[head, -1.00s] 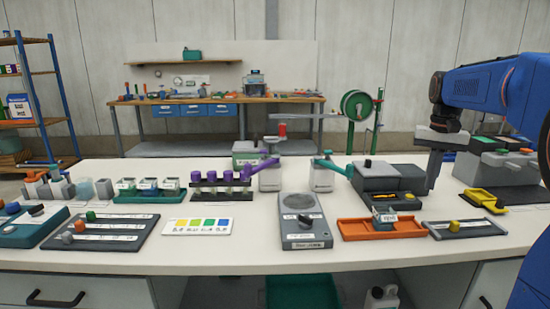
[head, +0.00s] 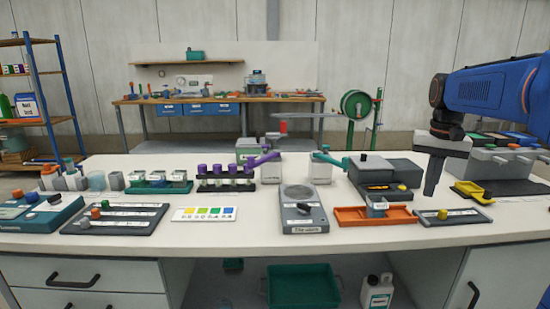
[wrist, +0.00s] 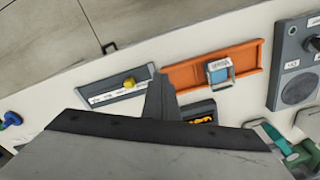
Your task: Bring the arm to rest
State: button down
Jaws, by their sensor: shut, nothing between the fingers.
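My gripper (head: 432,188) hangs at the right of the bench in the head view, fingers pointing down, shut and empty. It is above the bench top, just right of the dark grey box (head: 382,172) and behind the small grey plate with a yellow knob (head: 442,214). In the wrist view my gripper (wrist: 160,75) shows its closed fingers between that grey plate and the orange tray (wrist: 183,76). It appears clear of both, though the exact gap is hard to tell.
The orange tray holds a small labelled blue-grey block (head: 376,206). A grey device with a dial (head: 304,210) sits mid-bench. Bare white bench top (head: 270,240) lies along the front edge.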

jog(key=s+a+f+n+t, duration=0.1)
jog(key=s+a+f, duration=0.3)
jog(key=s, duration=0.5)
jog(key=s+a+f+n+t, duration=0.1)
jog(key=s+a+f, duration=0.3)
jog(key=s, duration=0.5)
jog(key=s+a+f+n+t, duration=0.2)
jog(key=s+a+f+n, duration=0.1)
jog(key=s+a+f, duration=0.2)
jog(key=s+f, duration=0.2)
jog(key=s, duration=0.2)
jog(key=shift+f, duration=0.4)
jog(key=shift+a, duration=0.1)
